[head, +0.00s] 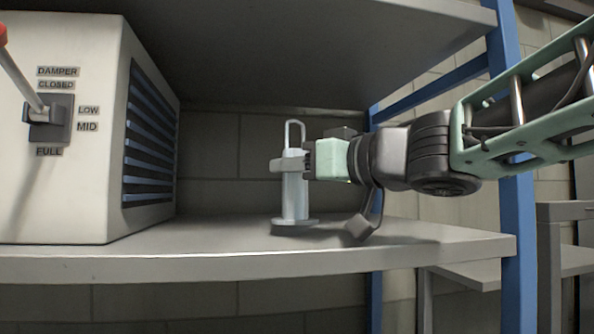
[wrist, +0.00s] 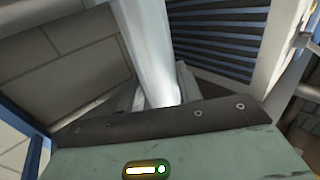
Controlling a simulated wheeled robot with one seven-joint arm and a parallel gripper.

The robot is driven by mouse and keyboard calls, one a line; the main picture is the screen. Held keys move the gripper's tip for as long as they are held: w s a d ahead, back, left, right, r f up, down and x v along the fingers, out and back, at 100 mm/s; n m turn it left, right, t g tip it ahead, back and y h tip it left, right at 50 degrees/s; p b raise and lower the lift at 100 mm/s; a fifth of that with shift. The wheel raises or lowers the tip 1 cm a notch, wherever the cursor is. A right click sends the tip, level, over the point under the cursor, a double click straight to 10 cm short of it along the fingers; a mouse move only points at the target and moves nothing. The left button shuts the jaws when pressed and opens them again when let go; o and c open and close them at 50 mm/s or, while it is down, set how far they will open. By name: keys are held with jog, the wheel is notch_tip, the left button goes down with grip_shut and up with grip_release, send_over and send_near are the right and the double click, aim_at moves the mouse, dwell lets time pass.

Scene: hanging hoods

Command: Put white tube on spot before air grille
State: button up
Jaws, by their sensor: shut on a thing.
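The white tube (head: 294,200) is upright, with a thin loop at its top and a flat round foot at the bottom. My gripper (head: 290,165) comes in from the right and is shut around the tube's upper body. The foot is at or just above the shelf; I cannot tell if it touches. The tube also shows in the wrist view (wrist: 150,45), rising from between the fingers. The air grille (head: 148,140), dark with blue slats, is on the hood's right side, left of the tube and apart from it. I cannot make out a marked spot.
The grey shelf (head: 220,240) is bare between hood and tube. The white hood box (head: 75,180) with a red-tipped damper lever (head: 40,105) fills the left. An upper shelf (head: 300,45) hangs overhead. A blue post (head: 516,200) stands at the right end.

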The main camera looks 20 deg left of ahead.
jog(key=shift+f+b, duration=0.3)
jog(key=shift+f, duration=0.45)
jog(key=o, duration=1.1)
jog(key=shift+s+a+f, duration=0.1)
jog(key=shift+f, duration=0.1)
jog(key=shift+o, duration=0.2)
jog(key=shift+r, duration=0.2)
jog(key=r+b+v, duration=0.1)
jog(key=v, duration=1.1)
jog(key=shift+r+b, duration=0.25)
jog(key=shift+b, duration=0.1)
